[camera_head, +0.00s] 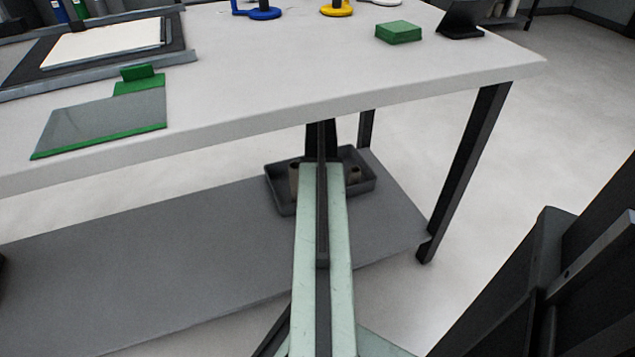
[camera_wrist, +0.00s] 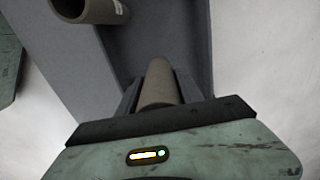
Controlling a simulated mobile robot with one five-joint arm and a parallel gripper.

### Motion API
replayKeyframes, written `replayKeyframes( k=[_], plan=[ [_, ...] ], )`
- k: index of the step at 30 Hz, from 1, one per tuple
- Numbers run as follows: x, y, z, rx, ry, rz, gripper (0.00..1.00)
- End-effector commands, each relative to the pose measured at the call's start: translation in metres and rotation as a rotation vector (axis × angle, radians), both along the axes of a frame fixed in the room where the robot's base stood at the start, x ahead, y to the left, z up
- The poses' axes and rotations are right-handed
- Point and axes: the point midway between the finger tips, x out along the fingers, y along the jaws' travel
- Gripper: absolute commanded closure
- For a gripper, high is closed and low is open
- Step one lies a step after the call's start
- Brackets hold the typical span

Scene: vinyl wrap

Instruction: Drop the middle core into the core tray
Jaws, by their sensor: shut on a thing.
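My gripper (camera_wrist: 158,88) is shut on a brown-grey tube-shaped core (camera_wrist: 158,80) in the wrist view, with a dark finger on each side of it. The grey core tray (camera_head: 281,204) sits on the lower shelf under the table in the head view, and my arm reaches over its middle. My arm hides the gripper in the head view.
The grey lower shelf (camera_head: 180,260) is clear left of the tray. The white tabletop (camera_head: 270,65) overhangs it, with a dark table leg (camera_head: 470,160) at right. A green block (camera_head: 398,32) and a green-edged sheet (camera_head: 105,122) lie on top.

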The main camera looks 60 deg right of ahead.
Motion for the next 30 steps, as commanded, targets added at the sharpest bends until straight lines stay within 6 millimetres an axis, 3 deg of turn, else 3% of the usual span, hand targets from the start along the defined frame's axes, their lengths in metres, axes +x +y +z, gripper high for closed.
replayKeyframes(
  k=[9,15,22,30],
  plan=[
    [0.001,0.001,-0.063,0.0,0.0,0.002,1.0],
    [0.001,0.001,-0.065,0.0,0.0,0.003,1.0],
    [0.002,0.001,-0.101,0.0,0.0,0.004,1.0],
    [0.002,0.002,-0.098,0.0,0.0,0.005,1.0]
  ],
)
